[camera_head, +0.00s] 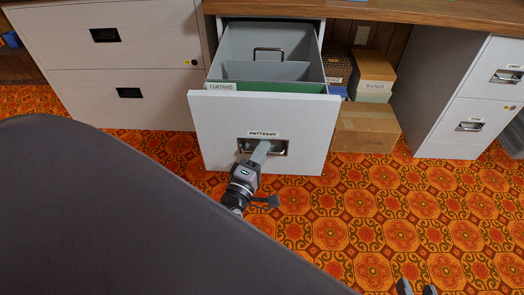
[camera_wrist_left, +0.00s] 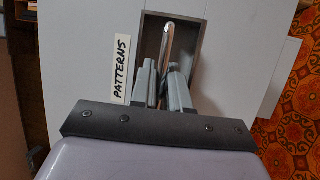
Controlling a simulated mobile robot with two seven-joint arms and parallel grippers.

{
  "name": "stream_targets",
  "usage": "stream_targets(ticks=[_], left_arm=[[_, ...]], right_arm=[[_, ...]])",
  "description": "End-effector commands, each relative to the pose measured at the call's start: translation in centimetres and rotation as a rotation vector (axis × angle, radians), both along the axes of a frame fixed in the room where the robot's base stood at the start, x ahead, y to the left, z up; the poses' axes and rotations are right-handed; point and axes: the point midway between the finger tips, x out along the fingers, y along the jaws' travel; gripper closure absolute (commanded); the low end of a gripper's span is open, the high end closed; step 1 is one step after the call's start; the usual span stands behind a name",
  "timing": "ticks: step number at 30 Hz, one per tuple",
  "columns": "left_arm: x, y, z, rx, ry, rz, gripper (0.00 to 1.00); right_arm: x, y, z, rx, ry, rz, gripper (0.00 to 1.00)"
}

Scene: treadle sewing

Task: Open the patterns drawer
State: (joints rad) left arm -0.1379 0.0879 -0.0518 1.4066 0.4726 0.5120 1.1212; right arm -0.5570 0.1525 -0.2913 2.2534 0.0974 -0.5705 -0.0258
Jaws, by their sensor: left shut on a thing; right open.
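The patterns drawer (camera_head: 310,125) has a white front with a PATTERNS label (camera_head: 263,133) and stands pulled out of its cabinet. Inside it are grey walls, a divider, a green folder (camera_head: 275,87) and a CURTAINS tab. My left gripper (camera_head: 260,151) is at the recessed handle in the drawer front. In the left wrist view its fingers (camera_wrist_left: 165,85) are shut on the metal handle bar (camera_wrist_left: 167,42), beside the PATTERNS label. My right gripper (camera_head: 416,289) shows only its fingertips at the bottom right edge, apart and empty, over the carpet.
A white cabinet (camera_head: 120,60) with two black handles stands at the left. Cardboard boxes (camera_head: 365,128) are stacked right of the drawer, under the wooden desktop (camera_head: 420,12). Another drawer cabinet (camera_head: 450,110) stands at the right. The orange patterned carpet (camera_head: 345,235) is clear before the boxes.

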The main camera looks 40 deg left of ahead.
Motion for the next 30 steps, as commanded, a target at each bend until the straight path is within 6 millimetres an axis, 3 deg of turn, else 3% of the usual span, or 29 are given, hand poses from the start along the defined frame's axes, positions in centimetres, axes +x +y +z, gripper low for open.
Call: stream_targets(ticks=[1, 2, 13, 24, 30], left_arm=[[0.0, 0.0, 0.0, -0.001, 0.001, 0.0, 1.0], [0.0, 0.0, 0.0, -0.001, 0.001, 0.0, 0.79], [-0.5, -0.1, -0.1, 0.0, 0.002, 0.0, 0.79], [-5.7, -0.9, -1.0, 0.0, 0.003, -0.001, 0.79], [-6.9, -1.0, -1.2, 0.0, 0.001, 0.0, 0.79]], right_arm=[[0.0, 0.0, 0.0, 0.001, 0.001, 0.001, 0.57], [0.0, 0.0, 0.0, 0.001, 0.001, 0.001, 0.57], [-0.1, 0.1, 0.1, 0.001, 0.002, 0.003, 0.57], [-0.4, -0.6, 0.5, -0.045, -0.001, -0.008, 0.57], [-0.6, -0.8, 0.2, -0.059, 0.004, -0.011, 0.57]])
